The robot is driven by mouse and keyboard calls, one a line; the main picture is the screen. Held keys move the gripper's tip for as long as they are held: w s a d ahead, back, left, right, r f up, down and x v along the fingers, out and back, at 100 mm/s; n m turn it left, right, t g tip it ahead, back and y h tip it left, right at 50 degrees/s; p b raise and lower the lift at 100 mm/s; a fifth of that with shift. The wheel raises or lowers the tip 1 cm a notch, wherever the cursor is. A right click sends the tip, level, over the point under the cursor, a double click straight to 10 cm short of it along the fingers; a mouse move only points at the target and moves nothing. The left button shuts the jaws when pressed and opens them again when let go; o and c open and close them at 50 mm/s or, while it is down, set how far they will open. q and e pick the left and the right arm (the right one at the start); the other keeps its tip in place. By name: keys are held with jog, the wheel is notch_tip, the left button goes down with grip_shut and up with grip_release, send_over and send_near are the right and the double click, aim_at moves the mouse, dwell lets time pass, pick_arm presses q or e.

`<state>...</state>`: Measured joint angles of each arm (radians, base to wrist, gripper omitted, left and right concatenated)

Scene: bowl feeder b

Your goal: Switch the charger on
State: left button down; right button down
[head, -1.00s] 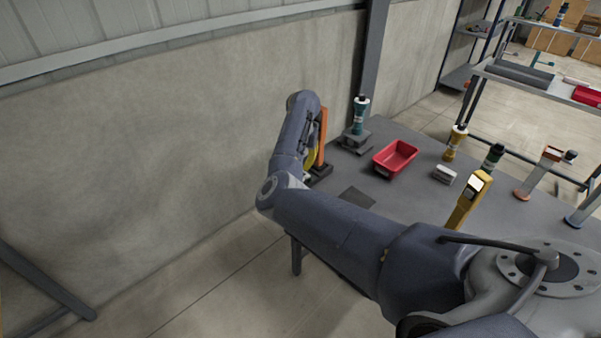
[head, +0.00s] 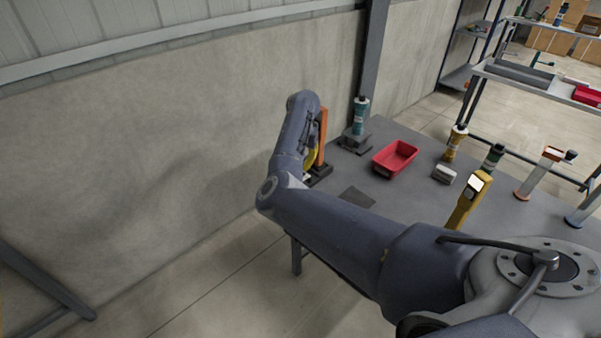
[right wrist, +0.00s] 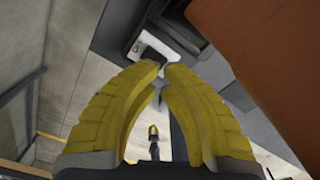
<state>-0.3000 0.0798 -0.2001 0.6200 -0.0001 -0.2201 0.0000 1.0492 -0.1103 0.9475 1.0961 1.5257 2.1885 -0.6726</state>
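A dark base (head: 322,172) stands at the table's left edge beside an upright orange part (head: 322,138), largely behind my right arm. I take this base to be the charger. In the right wrist view a dark housing (right wrist: 196,22) carries a small white-framed plate with a dark centre (right wrist: 150,46), which looks like a switch. The orange part (right wrist: 265,60) fills the upper right there. My right gripper (right wrist: 165,68) has its yellow fingertips together just below the plate, with nothing seen between them. I cannot tell whether they touch it. My left gripper is not in view.
A red tray (head: 395,158), a small grey-white box (head: 444,174), a yellow handheld device (head: 468,200) and several bottles stand further right. A concrete wall (head: 150,160) rises behind the table.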

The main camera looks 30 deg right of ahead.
jog(key=shift+f, duration=2.1)
dwell(1.4)
jog(key=shift+r, duration=3.55)
